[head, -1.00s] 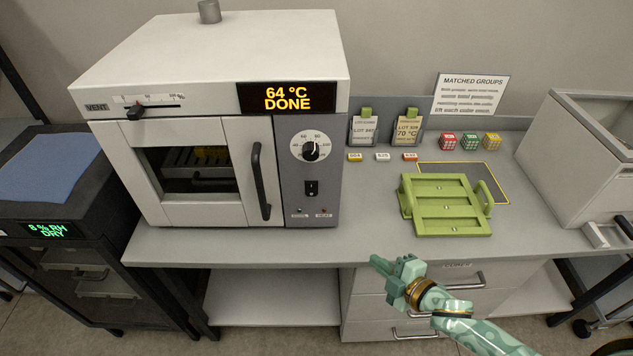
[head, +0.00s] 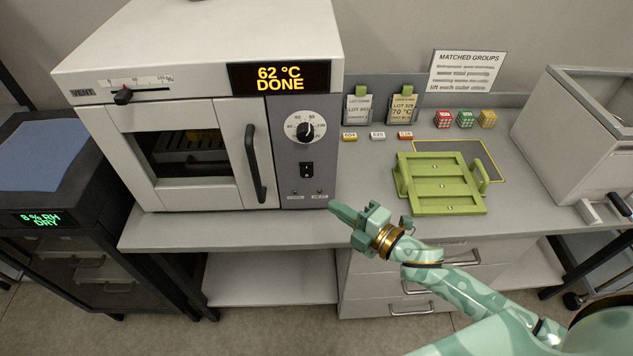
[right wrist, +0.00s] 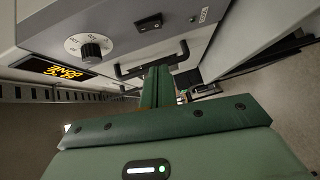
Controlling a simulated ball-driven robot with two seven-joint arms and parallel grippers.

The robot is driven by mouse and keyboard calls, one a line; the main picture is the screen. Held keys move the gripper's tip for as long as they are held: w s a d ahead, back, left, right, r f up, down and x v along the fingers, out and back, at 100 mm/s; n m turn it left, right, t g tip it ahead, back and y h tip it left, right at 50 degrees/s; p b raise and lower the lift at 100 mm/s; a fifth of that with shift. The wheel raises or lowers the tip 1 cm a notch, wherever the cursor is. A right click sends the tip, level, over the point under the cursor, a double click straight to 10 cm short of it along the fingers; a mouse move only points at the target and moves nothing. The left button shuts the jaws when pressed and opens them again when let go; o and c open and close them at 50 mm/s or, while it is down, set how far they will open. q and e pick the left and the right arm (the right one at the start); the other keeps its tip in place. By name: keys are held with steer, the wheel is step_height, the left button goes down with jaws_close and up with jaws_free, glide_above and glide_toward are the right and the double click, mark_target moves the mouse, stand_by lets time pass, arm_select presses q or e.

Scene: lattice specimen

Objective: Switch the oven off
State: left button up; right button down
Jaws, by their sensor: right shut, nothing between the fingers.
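The white oven (head: 190,120) stands on the bench at left, its door shut. Its display (head: 280,77) reads 62 °C DONE. On its grey panel are a round dial (head: 305,131) and a black rocker switch (head: 306,170), which also shows in the right wrist view (right wrist: 148,23). The dial shows there as well (right wrist: 90,48). My right gripper (head: 335,207) is shut and empty, just in front of the bench edge, below and right of the switch and apart from it. In the right wrist view its fingers (right wrist: 158,88) point toward the oven front. My left gripper is out of view.
A green tray rack (head: 440,183) lies on the bench to the right. Small coloured cubes (head: 465,119) and lot cards (head: 402,108) stand behind it. A grey box (head: 575,130) stands at far right. The oven door handle (head: 255,163) juts out left of the panel.

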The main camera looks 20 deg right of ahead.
mark_target(305, 176)
steer(key=w, duration=0.3)
steer(key=w+a, duration=0.1)
steer(key=w, duration=0.2)
steer(key=w+a+f, duration=0.1)
steer(key=w, duration=0.2)
steer(key=shift+w, duration=0.4)
steer(key=shift+a, duration=0.1)
steer(key=shift+w+f+b, duration=0.15)
steer(key=shift+f+b, duration=0.3)
steer(key=shift+b, duration=0.6)
steer(key=shift+r+p, duration=0.3)
steer(key=shift+r, duration=0.05)
